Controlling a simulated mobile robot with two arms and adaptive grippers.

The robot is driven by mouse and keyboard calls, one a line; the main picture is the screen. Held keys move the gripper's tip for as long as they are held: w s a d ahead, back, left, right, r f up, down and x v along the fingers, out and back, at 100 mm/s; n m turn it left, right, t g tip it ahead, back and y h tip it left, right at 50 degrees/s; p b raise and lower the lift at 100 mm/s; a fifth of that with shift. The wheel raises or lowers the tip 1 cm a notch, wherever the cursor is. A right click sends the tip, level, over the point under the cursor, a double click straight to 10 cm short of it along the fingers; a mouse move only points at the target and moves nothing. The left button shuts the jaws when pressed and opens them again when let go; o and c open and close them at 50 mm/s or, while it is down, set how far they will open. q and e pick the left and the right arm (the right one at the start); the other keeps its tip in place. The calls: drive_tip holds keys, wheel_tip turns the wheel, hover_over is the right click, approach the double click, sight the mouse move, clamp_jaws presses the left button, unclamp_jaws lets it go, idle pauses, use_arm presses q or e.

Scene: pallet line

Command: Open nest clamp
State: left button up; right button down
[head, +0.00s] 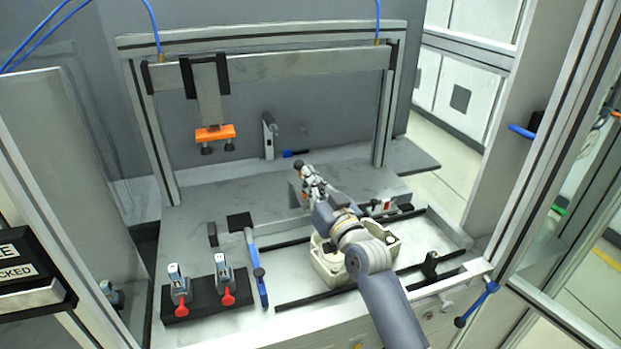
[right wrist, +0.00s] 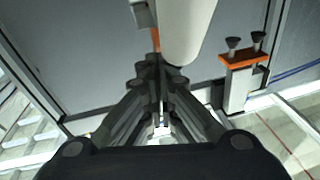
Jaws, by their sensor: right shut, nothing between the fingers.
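My right gripper (head: 309,178) is over the middle of the bench, its arm coming from the lower right. In the right wrist view its fingers (right wrist: 157,68) are shut with nothing between them. A pale rounded bar (right wrist: 190,30) and a small orange strip (right wrist: 155,40) show close to the fingertips; I cannot tell whether they touch. A beige housing (head: 325,264) sits on the bench under my right arm, partly hidden by it. I cannot make out the nest clamp clearly; the gripper and arm cover that area. My left gripper is not in view.
A blue lever (head: 254,262) and a black block with two red-tipped tools (head: 195,308) are at the left. An orange suction head (head: 215,133) hangs from the gantry. Black rails (head: 300,299) cross the bench. A blue handle (head: 478,304) is at the right edge.

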drive_tip(key=shift+w+a+r+g+h+p, duration=0.15)
drive_tip(key=shift+w+g+h+p, duration=0.35)
drive_tip(key=shift+p, duration=1.65)
drive_tip(key=shift+w+a+r+g+h+p, duration=0.15)
drive_tip(key=shift+w+g+p, duration=0.55)
drive_tip(key=shift+p, duration=1.4)
drive_tip(key=shift+w+a+f+g+p, duration=0.1)
drive_tip(key=shift+f+g+p, duration=0.3)
drive_tip(key=shift+f+p, duration=0.1)
drive_tip(key=shift+w+f+b, duration=0.15)
drive_tip(key=shift+f+b, duration=0.1)
drive_tip(key=shift+b, duration=0.1)
drive_tip(key=shift+w+a+f+m, duration=0.1)
drive_tip(key=shift+w+a+m, duration=0.1)
drive_tip(key=shift+m, duration=0.1)
drive_tip(key=shift+s+d+r+p, duration=0.1)
drive_tip(key=shift+d+r+p, duration=0.05)
drive_tip(key=shift+r+p, duration=0.35)
drive_tip(key=shift+s+d+r+h+p, duration=0.1)
drive_tip(key=shift+d+r+h+p, duration=0.05)
drive_tip(key=shift+r+p, duration=0.45)
drive_tip(key=shift+s+d+r+h+p, duration=0.1)
drive_tip(key=shift+d+r+p, duration=0.05)
drive_tip(key=shift+r+p, duration=0.35)
drive_tip(key=r+b+v, duration=0.1)
drive_tip(key=b+v, duration=0.1)
drive_tip(key=v, duration=0.9)
